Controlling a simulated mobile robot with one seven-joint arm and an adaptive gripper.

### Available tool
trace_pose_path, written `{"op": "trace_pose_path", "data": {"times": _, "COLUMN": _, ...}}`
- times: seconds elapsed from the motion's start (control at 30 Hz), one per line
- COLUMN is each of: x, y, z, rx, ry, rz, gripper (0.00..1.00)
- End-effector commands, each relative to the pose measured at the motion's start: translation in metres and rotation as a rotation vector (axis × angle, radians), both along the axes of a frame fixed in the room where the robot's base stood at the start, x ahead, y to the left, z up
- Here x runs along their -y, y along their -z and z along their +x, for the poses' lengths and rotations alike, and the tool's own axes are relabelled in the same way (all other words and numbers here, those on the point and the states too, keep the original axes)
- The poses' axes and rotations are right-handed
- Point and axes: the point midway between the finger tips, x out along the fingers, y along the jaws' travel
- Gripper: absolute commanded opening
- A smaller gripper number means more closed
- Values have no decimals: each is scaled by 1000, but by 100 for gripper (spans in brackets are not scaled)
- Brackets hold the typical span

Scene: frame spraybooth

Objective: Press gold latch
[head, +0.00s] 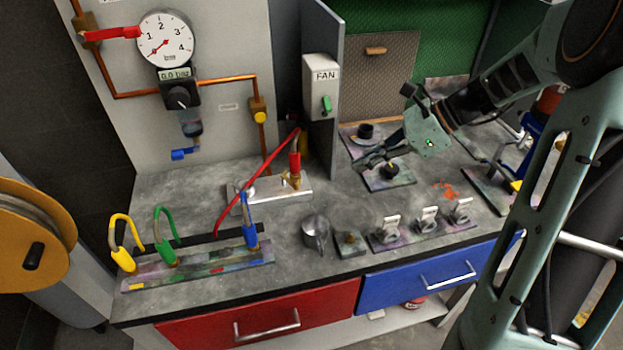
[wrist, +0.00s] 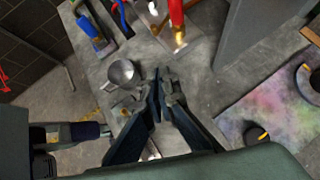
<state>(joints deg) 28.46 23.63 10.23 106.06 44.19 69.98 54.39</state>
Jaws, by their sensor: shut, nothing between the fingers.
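A small brass-coloured piece on a dark square plate (head: 350,241) stands near the bench's front edge, right of a metal mug (head: 315,231); I cannot tell for sure that it is the gold latch. In the wrist view a small gold spot (wrist: 125,111) shows below the mug (wrist: 122,74), left of my fingers. My gripper (head: 368,160) is shut and empty, above the bench behind this plate, near a black knob on a stained plate (head: 389,176). In the wrist view my gripper (wrist: 166,76) points at the bench, its fingertips together and apart from the mug.
Several metal clips stand on a stained board (head: 425,231) to the right of the brass piece. A red-handled valve (head: 294,165) and a hose rack (head: 197,266) lie to the left. A grey partition with a FAN box (head: 322,80) rises behind. Bare bench shows between these.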

Motion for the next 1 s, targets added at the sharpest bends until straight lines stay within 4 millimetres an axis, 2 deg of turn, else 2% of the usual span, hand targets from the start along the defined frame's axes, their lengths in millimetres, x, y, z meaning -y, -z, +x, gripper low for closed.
{"op": "trace_pose_path", "data": {"times": 0.17, "x": -7, "y": 6, "z": 0, "rx": -1, "ry": -3, "rz": 0, "gripper": 0}}
{"op": "trace_pose_path", "data": {"times": 0.27, "x": -17, "y": 16, "z": 0, "rx": -3, "ry": -4, "rz": 0, "gripper": 0}}
{"op": "trace_pose_path", "data": {"times": 0.63, "x": -73, "y": 70, "z": 6, "rx": -3, "ry": -4, "rz": 0, "gripper": 0}}
{"op": "trace_pose_path", "data": {"times": 0.8, "x": -98, "y": 67, "z": 10, "rx": 1, "ry": -4, "rz": -2, "gripper": 0}}
{"op": "trace_pose_path", "data": {"times": 1.0, "x": -110, "y": 68, "z": 12, "rx": 1, "ry": -1, "rz": -2, "gripper": 0}}
